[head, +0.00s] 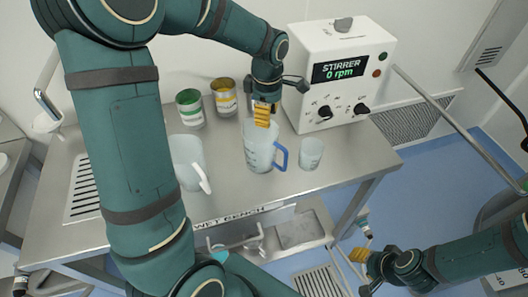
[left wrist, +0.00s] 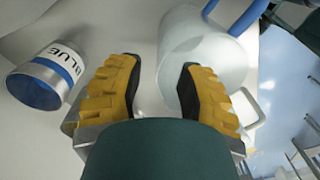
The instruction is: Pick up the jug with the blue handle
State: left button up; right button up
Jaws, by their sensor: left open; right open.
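The clear jug with the blue handle (head: 258,154) stands on the steel bench, its handle to the right. My left gripper (head: 263,115) is open above the jug's rim. In the left wrist view the open left gripper (left wrist: 160,95) has its right finger overlapping the jug (left wrist: 190,48); its left finger lies beyond the jug's left edge. I cannot tell whether that right finger is inside the jug or above it. The blue handle (left wrist: 246,17) shows at the top. My right gripper (head: 362,262) is open and empty, low at the right, away from the bench.
A jug with a white handle (head: 187,158) stands left of it, partly behind my arm. A small clear beaker (head: 311,153) is close on the right. A green can (head: 190,108), a yellow can (head: 224,97) and the stirrer box (head: 338,75) stand behind. A blue-labelled can (left wrist: 45,78) shows too.

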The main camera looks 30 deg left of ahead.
aim_at(268, 130)
pick_arm(q)
jog(key=shift+d+f+b, duration=0.15)
jog(key=shift+f+b, duration=0.25)
jog(key=shift+f, duration=2.6)
grip_shut()
